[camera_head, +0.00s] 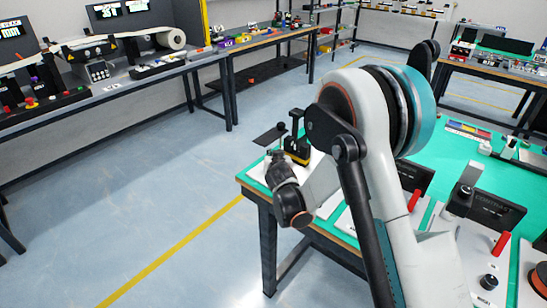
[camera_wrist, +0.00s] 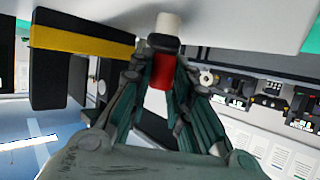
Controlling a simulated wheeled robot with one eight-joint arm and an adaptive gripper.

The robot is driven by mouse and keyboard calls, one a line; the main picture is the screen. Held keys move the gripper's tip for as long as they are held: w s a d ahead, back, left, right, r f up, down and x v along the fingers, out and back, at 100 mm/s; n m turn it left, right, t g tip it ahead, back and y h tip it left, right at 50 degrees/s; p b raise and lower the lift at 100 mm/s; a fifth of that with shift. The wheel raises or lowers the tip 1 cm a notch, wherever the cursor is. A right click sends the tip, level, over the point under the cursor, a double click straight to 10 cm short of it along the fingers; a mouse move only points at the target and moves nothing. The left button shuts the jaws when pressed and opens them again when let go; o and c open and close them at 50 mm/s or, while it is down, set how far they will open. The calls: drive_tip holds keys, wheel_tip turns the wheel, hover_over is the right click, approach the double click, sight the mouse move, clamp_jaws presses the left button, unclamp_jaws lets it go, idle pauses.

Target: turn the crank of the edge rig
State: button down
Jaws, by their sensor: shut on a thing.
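The edge rig (camera_head: 297,149), with a black-and-yellow upright part, stands at the near left corner of the green-topped table. A thin dark plate (camera_head: 269,137) sticks out to its left. My gripper (camera_head: 277,165) is low beside the rig at the table edge, mostly hidden by my own wrist. In the wrist view, my gripper (camera_wrist: 158,66) is shut on a red handle (camera_wrist: 160,74), seemingly the crank's, with a black collar and white cylinder (camera_wrist: 167,25) beyond it. A black block with a yellow band (camera_wrist: 85,39) is close on the left. The crank's full shape is hidden.
The green table (camera_head: 455,177) holds other rigs with red levers (camera_head: 501,244) on the right. My arm covers much of its left part. A workbench (camera_head: 110,88) runs along the left wall. The floor (camera_head: 150,200) left of the table is clear.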

drive_tip(key=shift+d+m+h, duration=0.35)
drive_tip(key=shift+m+h, duration=0.6)
drive_tip(key=shift+h, duration=0.15)
drive_tip(key=shift+d+m+h, duration=0.35)
drive_tip(key=shift+m+h, duration=0.6)
drive_tip(key=shift+h, duration=0.15)
drive_tip(key=shift+d+g, duration=0.1)
drive_tip(key=shift+g, duration=0.3)
drive_tip(key=c, duration=1.4)
unclamp_jaws()
drive_tip(key=shift+c, duration=0.2)
drive_tip(key=v, duration=1.2)
drive_tip(key=shift+f, duration=0.2)
